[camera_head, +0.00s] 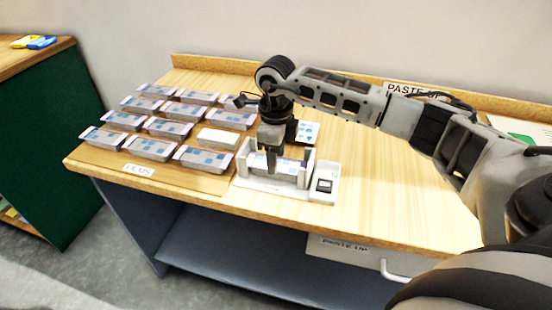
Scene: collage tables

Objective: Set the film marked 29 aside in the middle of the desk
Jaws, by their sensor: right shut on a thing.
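My right gripper (272,166) points down over a white device (262,187) at the desk's front edge. It is shut on a film (290,167), a pale block with blue squares that sits low between the device's upright ends. I cannot tell whether the film touches the device's base. The device has a small dark display (324,185) on its right. Several similar films (148,148) lie in rows on the left of the desk (380,205). No number is legible on any film, so I cannot tell which is 29. My left gripper is out of view.
A plain white block (219,138) lies among the films. A FILMS label (139,170) is at the front. A card with blue marks (308,132) stands behind the device. A PASTE-UP sign (412,90) is at the back. The desk right of the device is clear.

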